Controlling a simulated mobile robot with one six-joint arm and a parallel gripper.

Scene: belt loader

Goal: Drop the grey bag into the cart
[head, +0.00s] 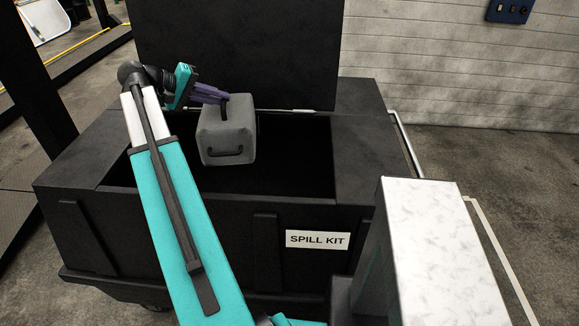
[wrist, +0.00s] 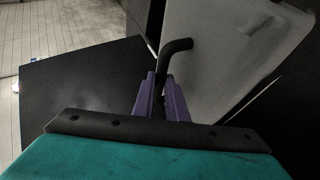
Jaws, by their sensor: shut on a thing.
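The grey bag (head: 226,132) is a boxy case with dark handles, and it hangs from my gripper (head: 222,97) over the open top of the black cart (head: 190,225). The purple fingers are shut on a dark handle at the bag's upper edge. In the wrist view the fingers of my gripper (wrist: 160,98) close around the dark handle, with the grey bag (wrist: 225,50) beyond them. The cart is labelled "SPILL KIT" and its lid stands raised behind the bag. The bag's lower part appears within the opening's outline; its exact height over the cart floor cannot be told.
The raised lid (head: 236,50) stands close behind the bag. A white-topped box (head: 440,245) is at the front right. A white brick wall (head: 460,70) with a blue switch box (head: 510,11) is behind. Open concrete floor lies to the right.

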